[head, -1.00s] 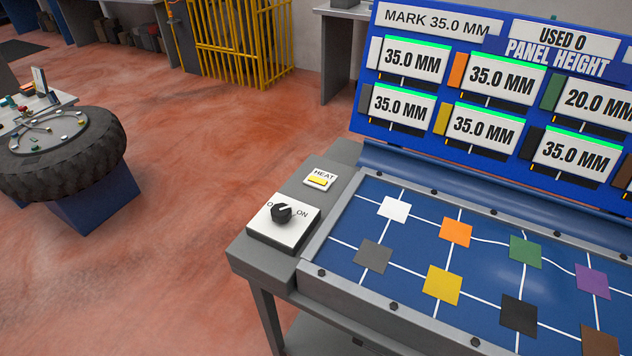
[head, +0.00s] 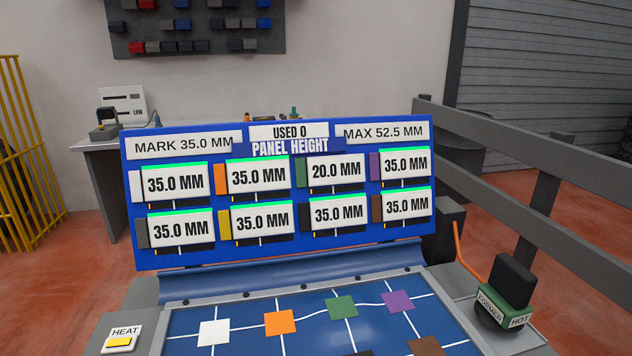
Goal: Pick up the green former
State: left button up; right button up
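The green former (head: 503,298) stands at the right end of the bench, with a black block-shaped top and a green lower part bearing labels reading "FORMER" and "HOT". It rests on a dark round base on a grey ledge, right of the blue panel. An orange cord or rod rises beside its left side. Neither of my grippers shows in the head view.
The blue panel (head: 255,322) with coloured squares lies in front. Behind it stands the display board (head: 283,262), where green reads 20.0 MM and the others 35.0 MM. A HEAT switch (head: 121,338) is at lower left. A grey railing (head: 560,140) runs behind the former.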

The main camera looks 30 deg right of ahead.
aim_at(502, 303)
jog(key=z, duration=2.05)
jog(key=i+l, duration=0.4)
jog(key=l, duration=0.2)
jog(key=i+l+u, duration=0.15)
jog(key=u, duration=0.15)
jog(key=i+l+u, duration=0.1)
jog(key=l+u, duration=0.5)
jog(key=i+l, duration=0.05)
jog(key=l, duration=0.05)
